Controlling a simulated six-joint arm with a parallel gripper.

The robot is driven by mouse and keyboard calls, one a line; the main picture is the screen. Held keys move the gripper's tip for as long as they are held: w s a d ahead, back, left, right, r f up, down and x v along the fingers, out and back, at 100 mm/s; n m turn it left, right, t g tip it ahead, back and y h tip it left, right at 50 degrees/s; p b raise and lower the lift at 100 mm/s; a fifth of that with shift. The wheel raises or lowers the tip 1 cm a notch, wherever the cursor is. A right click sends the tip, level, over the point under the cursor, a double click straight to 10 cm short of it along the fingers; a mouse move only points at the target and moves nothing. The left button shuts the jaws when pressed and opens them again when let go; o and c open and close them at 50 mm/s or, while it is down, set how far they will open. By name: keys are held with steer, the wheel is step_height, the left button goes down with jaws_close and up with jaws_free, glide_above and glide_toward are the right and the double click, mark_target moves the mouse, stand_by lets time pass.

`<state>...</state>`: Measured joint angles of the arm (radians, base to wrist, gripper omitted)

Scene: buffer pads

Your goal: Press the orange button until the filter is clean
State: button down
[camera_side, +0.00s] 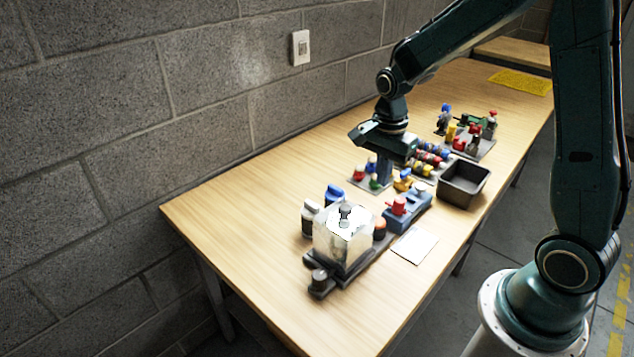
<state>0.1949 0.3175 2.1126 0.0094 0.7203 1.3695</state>
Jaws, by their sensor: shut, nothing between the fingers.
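My gripper (384,178) points down near the middle of the table, shut and empty. It is over or just behind a small grey plate with red, green and blue knobs; its exact height and any contact cannot be told. A pale, shiny block (343,242) with a grey knob on top stands on a dark base at the near end; I cannot tell whether it is the filter. A small orange-red button (379,229) sits just right of this block, apart from my gripper. A blue box with a red knob (398,206) stands farther right.
A black open tray (487,186) stands right of my gripper. Several coloured parts on a board (475,150) lie behind it. A white sheet (414,245) lies near the front edge. The table's near left end (215,215) is clear. A block wall runs along the back.

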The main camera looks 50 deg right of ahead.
mark_target(377, 221)
step_height(377, 221, down, 11)
steer(key=shift+r, duration=0.15)
stand_by(0.4)
stand_by(0.4)
steer(key=shift+f, duration=0.95)
steer(key=shift+s, duration=0.1)
step_height(377, 221, up, 14)
stand_by(0.5)
steer(key=shift+r, duration=0.2)
stand_by(0.6)
